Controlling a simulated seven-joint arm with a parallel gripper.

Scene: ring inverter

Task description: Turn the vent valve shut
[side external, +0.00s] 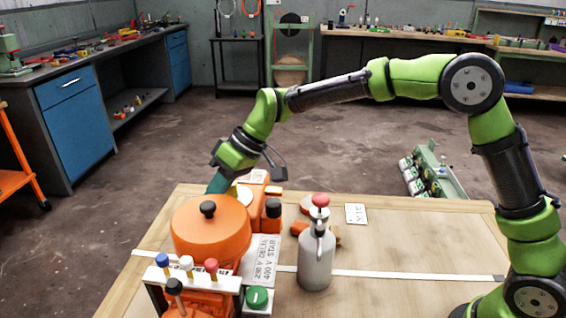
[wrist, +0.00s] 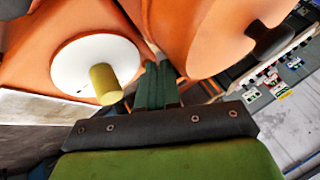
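No part carries a readable vent valve label. A white disc (wrist: 95,62) with a short olive-yellow peg (wrist: 105,84) sits on an orange housing in the wrist view, left of my fingers. The disc also shows in the side view (side external: 243,195), partly hidden behind a round orange drum (side external: 211,234) with a black knob (side external: 208,209). My gripper (side external: 217,184) points down behind the drum. In the wrist view its teal fingers (wrist: 157,72) lie close together, between the peg and the drum (wrist: 205,35), apart from the peg. I see nothing between them.
A grey bottle (side external: 316,262) with a red top stands right of the drum. A white label plate (side external: 264,262) reads 230 V DELTA, 400 V STAR. The table's right part is mostly clear.

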